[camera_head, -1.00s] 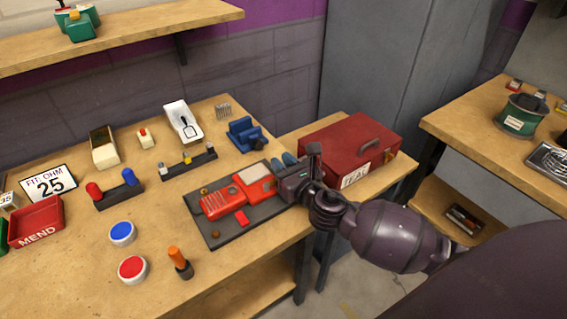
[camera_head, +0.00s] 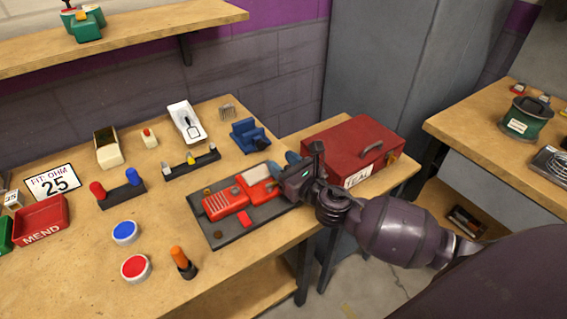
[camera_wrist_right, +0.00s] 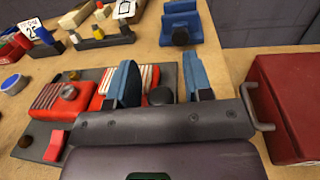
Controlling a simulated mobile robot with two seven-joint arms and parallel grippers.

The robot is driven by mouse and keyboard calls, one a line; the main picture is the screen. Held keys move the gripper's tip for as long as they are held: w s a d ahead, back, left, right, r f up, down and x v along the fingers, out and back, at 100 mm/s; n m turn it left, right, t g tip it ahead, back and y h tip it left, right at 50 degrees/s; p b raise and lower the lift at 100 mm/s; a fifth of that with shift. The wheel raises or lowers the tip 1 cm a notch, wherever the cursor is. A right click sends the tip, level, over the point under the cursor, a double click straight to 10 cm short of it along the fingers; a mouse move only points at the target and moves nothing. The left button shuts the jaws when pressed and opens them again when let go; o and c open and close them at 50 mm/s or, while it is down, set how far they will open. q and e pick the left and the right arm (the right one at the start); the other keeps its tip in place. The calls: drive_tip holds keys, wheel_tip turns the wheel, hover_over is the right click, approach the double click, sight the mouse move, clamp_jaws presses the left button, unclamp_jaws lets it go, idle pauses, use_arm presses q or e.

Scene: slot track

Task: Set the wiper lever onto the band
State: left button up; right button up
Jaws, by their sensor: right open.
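A red device (camera_head: 224,204) lies on a dark grey base plate (camera_head: 216,238) near the bench's right edge. In the wrist view its red body (camera_wrist_right: 68,104) carries a knob, with pale stripes beside it. My right gripper (camera_head: 290,160) is at the plate's right end. Its two blue fingers (camera_wrist_right: 160,82) stand apart, with a round black knob (camera_wrist_right: 160,97) between them and no visible grip on it. I cannot tell which part is the wiper lever or the band. The gripper hides part of the plate's right end. My left gripper is not in view.
A blue fixture (camera_head: 250,136) stands behind the plate. A red toolbox (camera_head: 350,150) is close to the right. A small red piece (camera_head: 245,219) lies on the plate. An orange-handled post (camera_head: 183,263) and red button (camera_head: 136,268) are at the front left.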

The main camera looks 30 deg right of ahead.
drive_tip(key=s, duration=0.3)
drive_tip(key=s+d, duration=0.1)
drive_tip(key=s, duration=0.3)
drive_tip(key=s+d, duration=0.1)
drive_tip(key=s, duration=0.2)
drive_tip(key=shift+s, duration=0.3)
